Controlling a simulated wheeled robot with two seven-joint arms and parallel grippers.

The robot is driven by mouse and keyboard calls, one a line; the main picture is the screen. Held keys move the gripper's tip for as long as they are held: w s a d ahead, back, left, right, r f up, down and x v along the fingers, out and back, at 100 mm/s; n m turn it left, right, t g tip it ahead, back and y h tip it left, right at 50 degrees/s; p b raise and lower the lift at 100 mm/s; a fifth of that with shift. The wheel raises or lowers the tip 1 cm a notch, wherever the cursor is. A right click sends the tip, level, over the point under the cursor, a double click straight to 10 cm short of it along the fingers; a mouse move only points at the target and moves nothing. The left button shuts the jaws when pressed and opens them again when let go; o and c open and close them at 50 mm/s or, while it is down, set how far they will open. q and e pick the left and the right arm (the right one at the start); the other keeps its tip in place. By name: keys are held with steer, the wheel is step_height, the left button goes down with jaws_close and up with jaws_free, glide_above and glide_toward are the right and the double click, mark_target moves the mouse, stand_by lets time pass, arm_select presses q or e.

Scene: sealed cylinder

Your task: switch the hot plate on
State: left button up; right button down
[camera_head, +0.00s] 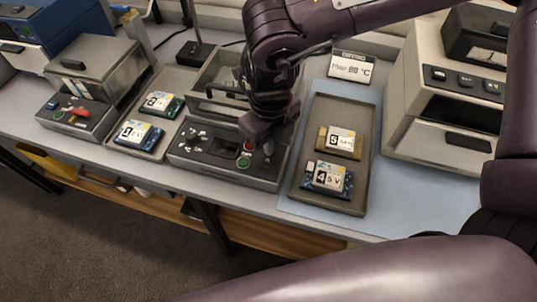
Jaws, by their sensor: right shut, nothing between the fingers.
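A grey unit with a low front control panel (205,152) stands in the middle of the table; I take it to be the hot plate, though no label naming it is readable. Its panel has dark knobs at left, and a red button (248,146) and a green button (243,162) at right. My right gripper (262,143) is shut and empty, pointing down at the panel's right end, close beside the two buttons. I cannot tell whether it touches the panel. My left gripper is not in view.
A tray (362,182) with two labelled boards lies right of the unit, another tray (154,105) with two boards left. A lidded box (97,67) with a red handle stands farther left. A sign (351,67) and a large beige machine (454,100) stand at the right.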

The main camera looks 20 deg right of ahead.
steer(key=shift+f, duration=0.2)
steer(key=shift+r, duration=0.1)
step_height(320, 180, up, 7)
steer(key=p, duration=0.5)
steer(key=shift+p, duration=0.4)
steer(key=shift+s, duration=0.1)
